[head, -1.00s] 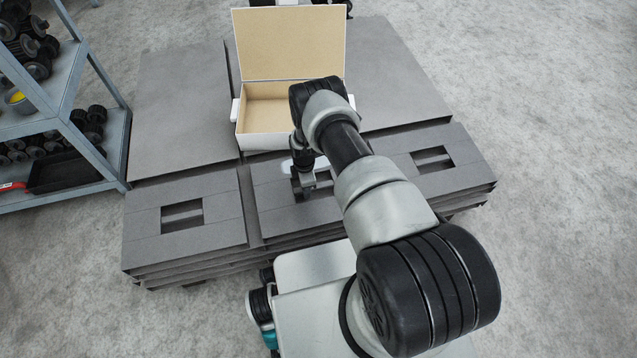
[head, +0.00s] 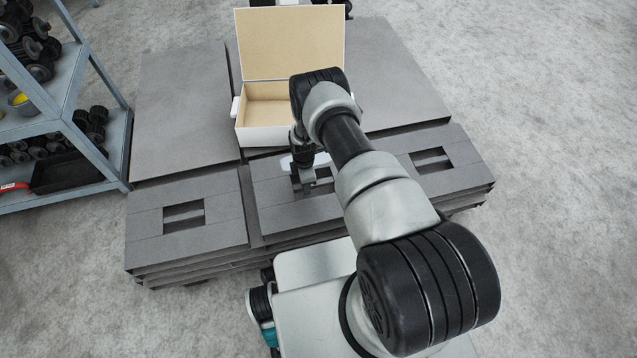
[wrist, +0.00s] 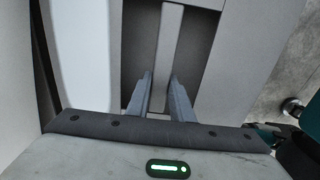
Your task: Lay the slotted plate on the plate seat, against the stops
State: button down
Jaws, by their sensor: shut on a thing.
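Grey slotted panels form the front row of a low platform, each with a dark rectangular opening crossed by a bar. I take the middle one as the slotted plate (head: 268,200). My gripper (head: 308,185) is down at its opening. In the wrist view the two fingers (wrist: 160,95) stand on either side of the grey bar (wrist: 168,45) and are shut on it. My arm hides the right part of this plate. I cannot tell whether it is raised. I cannot pick out the plate seat or its stops.
An open white box (head: 268,136) with a tan inside stands behind the middle panel. A pale strip (wrist: 85,50) lies left of the opening in the wrist view. Slotted panels lie to the left (head: 225,210) and right (head: 465,180). A shelf rack (head: 120,130) stands at left.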

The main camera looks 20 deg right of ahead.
jog(key=shift+w+r+p, duration=0.2)
jog(key=shift+r+p, duration=0.9)
jog(key=shift+r, duration=1.1)
jog(key=shift+s, duration=0.1)
